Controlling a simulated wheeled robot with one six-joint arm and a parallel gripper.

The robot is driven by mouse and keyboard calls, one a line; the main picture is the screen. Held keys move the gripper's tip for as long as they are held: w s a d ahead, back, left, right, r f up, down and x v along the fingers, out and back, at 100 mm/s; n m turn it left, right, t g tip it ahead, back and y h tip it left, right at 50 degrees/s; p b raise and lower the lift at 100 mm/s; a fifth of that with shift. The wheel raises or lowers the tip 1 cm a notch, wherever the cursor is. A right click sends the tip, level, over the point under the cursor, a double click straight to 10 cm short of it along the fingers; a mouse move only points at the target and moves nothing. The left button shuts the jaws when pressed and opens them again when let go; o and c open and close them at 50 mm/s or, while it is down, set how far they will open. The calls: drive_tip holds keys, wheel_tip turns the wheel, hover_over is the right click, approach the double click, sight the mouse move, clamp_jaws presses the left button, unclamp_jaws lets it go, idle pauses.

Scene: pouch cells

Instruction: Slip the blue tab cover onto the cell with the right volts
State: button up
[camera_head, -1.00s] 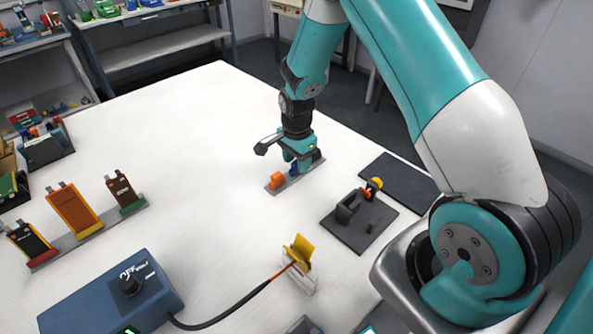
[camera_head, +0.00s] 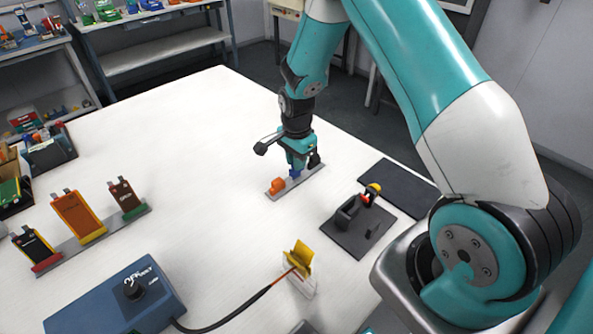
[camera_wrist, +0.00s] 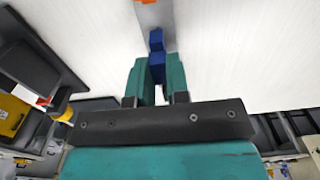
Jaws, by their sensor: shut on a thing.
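My gripper (camera_head: 296,170) points down over a narrow grey strip (camera_head: 312,176) and is shut on the blue tab cover (camera_head: 295,174). In the wrist view, the blue cover (camera_wrist: 157,62) sits between the two teal fingers (camera_wrist: 157,82). I cannot tell whether it is clear of the strip. Three pouch cells stand in a row at the left: a dark one (camera_head: 32,243) with a red foot, a larger orange one (camera_head: 76,214) with a yellow foot, and a brown one (camera_head: 123,195) with a green foot. Their markings are too small to read.
An orange cover (camera_head: 278,186) stands on the strip. A blue meter box (camera_head: 118,300) with a dial is in front, cabled to a yellow clip piece (camera_head: 302,254). A dark fixture (camera_head: 357,224) and a black pad (camera_head: 399,187) lie to the right. The table's middle is clear.

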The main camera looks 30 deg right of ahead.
drive_tip(key=shift+r+p, duration=0.95)
drive_tip(key=shift+r, duration=0.55)
drive_tip(key=s+a+r+g+p, duration=0.1)
drive_tip(key=s+a+r+p, duration=0.2)
drive_tip(key=s+a, duration=0.8)
drive_tip(key=s+a+r+g+p, duration=0.1)
drive_tip(key=s+a+r+p, duration=0.2)
drive_tip(key=s+a, duration=0.9)
drive_tip(key=s+a+r+g+p, duration=0.1)
drive_tip(key=s+a+r+p, duration=0.2)
drive_tip(key=s+a, duration=0.9)
drive_tip(key=shift+s+a+h+p, duration=0.3)
drive_tip(key=shift+a+p, duration=1.5)
drive_tip(key=shift+a, duration=2.35)
